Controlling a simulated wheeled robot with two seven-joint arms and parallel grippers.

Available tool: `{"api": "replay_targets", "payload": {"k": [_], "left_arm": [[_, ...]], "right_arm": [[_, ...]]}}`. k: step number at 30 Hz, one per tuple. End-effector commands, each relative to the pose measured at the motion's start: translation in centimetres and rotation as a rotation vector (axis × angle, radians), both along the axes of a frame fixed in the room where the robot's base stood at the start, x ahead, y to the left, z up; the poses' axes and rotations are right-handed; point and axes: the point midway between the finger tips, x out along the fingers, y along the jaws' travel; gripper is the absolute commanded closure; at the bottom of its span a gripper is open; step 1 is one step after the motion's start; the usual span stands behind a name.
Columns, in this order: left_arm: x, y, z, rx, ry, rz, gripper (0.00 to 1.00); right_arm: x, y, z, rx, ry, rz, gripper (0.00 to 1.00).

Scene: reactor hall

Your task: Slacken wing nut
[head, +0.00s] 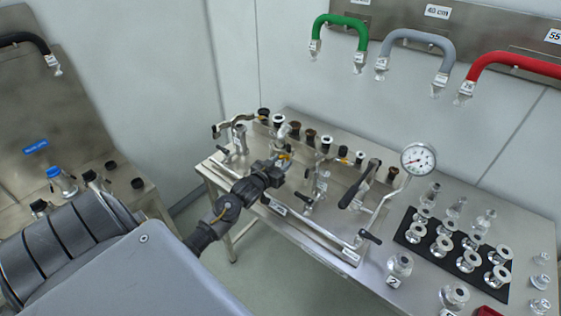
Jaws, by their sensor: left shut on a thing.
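My left gripper (284,157) reaches in from the lower left over the steel bench. It is shut at a small metal clamp fitting (281,134) on the pipework at the back left of the bench. The wing nut is between the fingertips and is too small and too covered by the gripper to see clearly. My right gripper is not in view.
The steel bench (215,178) carries pipework with black-handled valves (360,185) and a round pressure gauge (418,159). A black mat (409,232) with several metal fittings lies at the right. Green (340,20), grey (418,36) and red (515,60) hoses hang on the wall.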

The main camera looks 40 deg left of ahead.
Motion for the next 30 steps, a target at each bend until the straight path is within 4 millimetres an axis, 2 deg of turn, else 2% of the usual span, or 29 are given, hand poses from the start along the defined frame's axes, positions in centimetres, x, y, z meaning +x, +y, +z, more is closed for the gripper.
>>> {"api": "replay_targets", "payload": {"k": [14, 15, 20, 30], "left_arm": [[0.00, -0.02, -0.07, -0.016, 0.001, -0.001, 0.84], [0.00, -0.02, -0.07, -0.016, 0.001, -0.001, 0.60], [0.00, -0.01, -0.05, -0.014, 0.000, -0.001, 0.39], [-0.36, -0.03, -0.10, -0.014, 0.000, 0.000, 0.39]], "right_arm": [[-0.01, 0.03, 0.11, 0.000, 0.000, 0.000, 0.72], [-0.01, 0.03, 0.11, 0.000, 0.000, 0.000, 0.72], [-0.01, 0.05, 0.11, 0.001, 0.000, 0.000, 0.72], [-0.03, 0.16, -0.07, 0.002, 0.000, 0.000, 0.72]]}}
